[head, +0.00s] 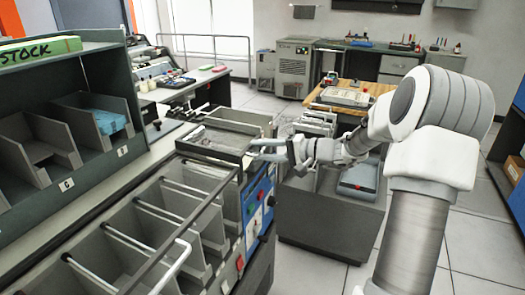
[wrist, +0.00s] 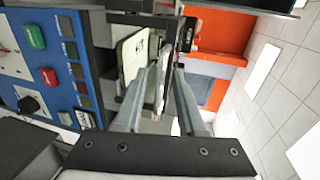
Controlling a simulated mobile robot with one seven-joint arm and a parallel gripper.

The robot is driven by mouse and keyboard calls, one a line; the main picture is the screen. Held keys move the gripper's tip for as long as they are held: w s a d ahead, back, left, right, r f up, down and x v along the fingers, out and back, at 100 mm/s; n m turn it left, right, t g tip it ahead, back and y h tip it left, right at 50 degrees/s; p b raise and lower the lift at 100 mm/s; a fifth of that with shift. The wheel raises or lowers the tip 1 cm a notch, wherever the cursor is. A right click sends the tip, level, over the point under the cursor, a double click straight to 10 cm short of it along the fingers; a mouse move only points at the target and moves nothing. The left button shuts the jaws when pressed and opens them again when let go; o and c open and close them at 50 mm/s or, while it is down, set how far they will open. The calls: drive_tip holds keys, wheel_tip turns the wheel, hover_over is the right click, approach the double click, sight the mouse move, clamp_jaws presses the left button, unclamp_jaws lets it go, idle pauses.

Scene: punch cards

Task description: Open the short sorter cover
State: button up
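The sorter is the long grey machine with open pockets (head: 150,222) and a blue control panel (head: 257,200); the panel also shows at the left of the wrist view (wrist: 55,60). A shallow, dark-rimmed top section (head: 214,143) sits at the sorter's far end. I cannot tell for certain whether it is the short cover. My gripper (head: 262,149) is at this section's right edge, pointing left. In the wrist view its two fingers (wrist: 162,68) stand apart, with a thin pale edge (wrist: 163,82) showing between them or behind them. Contact cannot be made out.
A long grey rail (head: 185,238) runs along the pockets, with several pale rods across them. A dark shelf unit (head: 75,150) stands at left. A grey cabinet (head: 325,230) with trays is below and right of my gripper. Open tiled floor lies at right.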

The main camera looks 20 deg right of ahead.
clamp_jaws()
idle(1.2)
